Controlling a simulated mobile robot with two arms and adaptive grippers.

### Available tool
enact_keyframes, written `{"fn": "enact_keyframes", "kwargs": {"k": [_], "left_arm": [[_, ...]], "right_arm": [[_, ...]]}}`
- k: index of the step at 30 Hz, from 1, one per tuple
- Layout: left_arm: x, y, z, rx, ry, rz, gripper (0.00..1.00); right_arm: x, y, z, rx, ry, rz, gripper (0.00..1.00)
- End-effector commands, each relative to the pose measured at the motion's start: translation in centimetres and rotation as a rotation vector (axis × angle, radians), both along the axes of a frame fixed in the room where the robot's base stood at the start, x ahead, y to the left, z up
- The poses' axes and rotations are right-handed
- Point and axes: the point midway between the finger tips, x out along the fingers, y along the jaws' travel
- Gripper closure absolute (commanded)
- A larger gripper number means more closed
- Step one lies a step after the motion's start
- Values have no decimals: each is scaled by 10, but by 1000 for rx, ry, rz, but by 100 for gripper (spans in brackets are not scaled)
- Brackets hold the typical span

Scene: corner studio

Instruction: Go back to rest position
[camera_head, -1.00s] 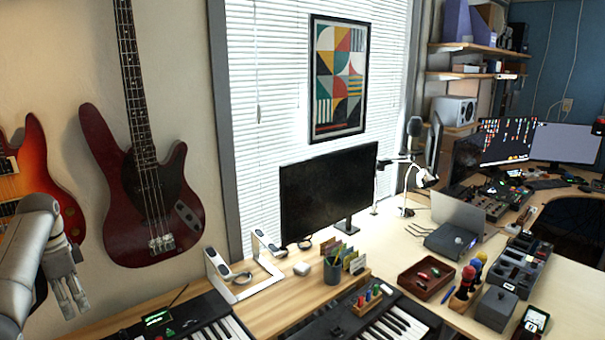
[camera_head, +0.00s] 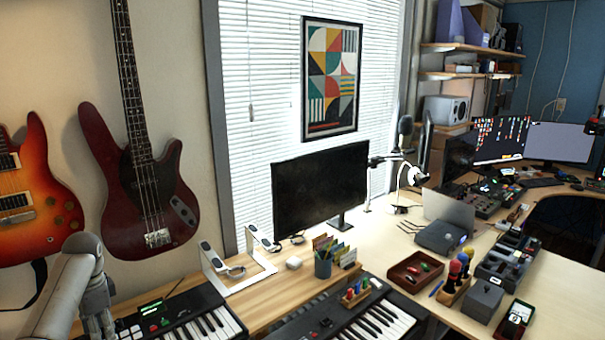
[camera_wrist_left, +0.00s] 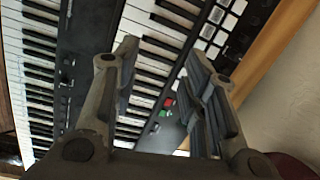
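My left arm comes in at the lower left of the head view, in front of the wall and over the left keyboard (camera_head: 205,325). My left gripper (camera_head: 100,328) hangs at its end, partly cut by the frame edge. In the left wrist view its two fingers (camera_wrist_left: 168,75) stand apart with nothing between them. Keyboard keys (camera_wrist_left: 155,40) and a panel with small red and green buttons (camera_wrist_left: 165,108) lie beyond the fingers. My right gripper is not in view.
A red bass (camera_head: 150,185) and a sunburst guitar (camera_head: 35,195) hang on the wall close by my left arm. The desk holds a monitor (camera_head: 320,190), a white stand (camera_head: 240,265), a pencil cup (camera_head: 323,266), a second keyboard (camera_head: 370,325) and a brown tray (camera_head: 415,270).

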Motion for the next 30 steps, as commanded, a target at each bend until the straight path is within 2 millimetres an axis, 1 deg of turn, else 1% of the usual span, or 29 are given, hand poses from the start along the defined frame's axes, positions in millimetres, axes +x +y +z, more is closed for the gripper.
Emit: {"fn": "enact_keyframes", "kwargs": {"k": [1, 5, 6, 8, 9, 11, 12, 14, 15, 17, 18, 20, 21, 23, 24, 27, 30], "left_arm": [[-5, -10, -17, 18, 0, -4, 60], [-20, -41, -59, 60, -26, -3, 60], [-27, -52, -72, 70, -37, 0, 60], [-39, -70, -91, 79, -56, 5, 60], [-49, -82, -102, 81, -70, 10, 60], [-65, -100, -118, 81, -89, 18, 60], [-76, -112, -128, 77, -104, 25, 60], [-95, -130, -140, 70, -126, 37, 60], [-108, -142, -147, 61, -141, 48, 60], [-130, -160, -156, 45, -162, 67, 60], [-144, -172, -160, 32, -178, 83, 60], [-167, -188, -164, 10, -199, 108, 60], [-183, -199, -166, -6, -211, 128, 60], [-206, -214, -166, -32, -234, 162, 60], [-221, -223, -164, -51, -247, 186, 60], [-254, -240, -156, -90, -275, 246, 60], [-277, -251, -147, -122, -295, 297, 60]], "right_arm": [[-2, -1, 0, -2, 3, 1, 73], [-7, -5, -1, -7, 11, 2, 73], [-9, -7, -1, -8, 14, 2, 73], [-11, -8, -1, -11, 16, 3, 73], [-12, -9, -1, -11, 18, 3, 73], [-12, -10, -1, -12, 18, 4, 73], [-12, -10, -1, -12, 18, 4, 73], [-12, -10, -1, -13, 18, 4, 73], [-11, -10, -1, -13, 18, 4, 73], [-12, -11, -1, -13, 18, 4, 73], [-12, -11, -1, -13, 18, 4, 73], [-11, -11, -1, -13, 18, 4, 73], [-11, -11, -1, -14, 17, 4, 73], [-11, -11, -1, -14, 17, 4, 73], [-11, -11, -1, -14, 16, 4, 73], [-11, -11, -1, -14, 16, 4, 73], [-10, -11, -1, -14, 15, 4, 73]]}}
